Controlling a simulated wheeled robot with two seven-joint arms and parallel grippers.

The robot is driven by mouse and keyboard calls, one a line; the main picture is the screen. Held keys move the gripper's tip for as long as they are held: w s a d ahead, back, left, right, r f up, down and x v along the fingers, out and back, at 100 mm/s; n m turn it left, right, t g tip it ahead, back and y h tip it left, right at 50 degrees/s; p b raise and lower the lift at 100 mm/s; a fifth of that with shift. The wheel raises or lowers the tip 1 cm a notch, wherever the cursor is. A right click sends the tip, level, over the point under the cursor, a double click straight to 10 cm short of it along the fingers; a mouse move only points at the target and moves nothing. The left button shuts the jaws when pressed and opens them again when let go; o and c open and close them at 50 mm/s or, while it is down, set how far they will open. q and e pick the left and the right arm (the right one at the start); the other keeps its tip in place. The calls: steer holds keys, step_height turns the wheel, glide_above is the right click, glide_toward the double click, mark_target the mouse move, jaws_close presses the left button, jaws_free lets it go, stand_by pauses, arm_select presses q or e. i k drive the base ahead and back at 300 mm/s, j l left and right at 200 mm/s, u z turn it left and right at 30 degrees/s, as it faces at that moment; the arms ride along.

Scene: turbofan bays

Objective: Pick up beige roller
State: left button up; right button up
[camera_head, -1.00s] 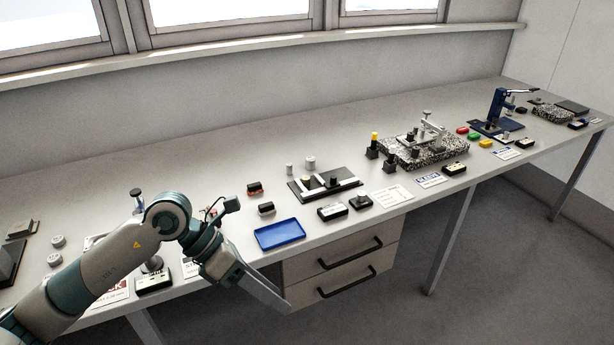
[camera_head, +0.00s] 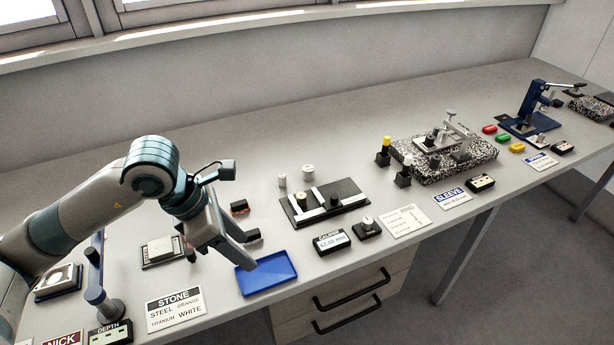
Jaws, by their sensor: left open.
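A small roller with a beige top (camera_head: 301,201) stands on the left part of a black fixture plate (camera_head: 352,191) with white strips, in the middle of the table. It is small, and its sides look dark. A black roller (camera_head: 334,202) stands to its right on the same plate. My left gripper (camera_head: 250,250) points down and to the right, over the back left part of the blue tray. It is open with nothing seen between its fingers, and is left of and nearer than the plate, apart from the roller. My right gripper is out of view.
Two pale cylinders (camera_head: 308,172) stand behind the plate. The blue tray (camera_head: 268,276) is empty near the front edge. A gauge box (camera_head: 331,240) and a small dark block with a knob (camera_head: 367,226) stand in front of the plate. The table behind is clear.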

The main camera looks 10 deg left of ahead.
mark_target(301, 197)
steer(key=i, duration=0.9)
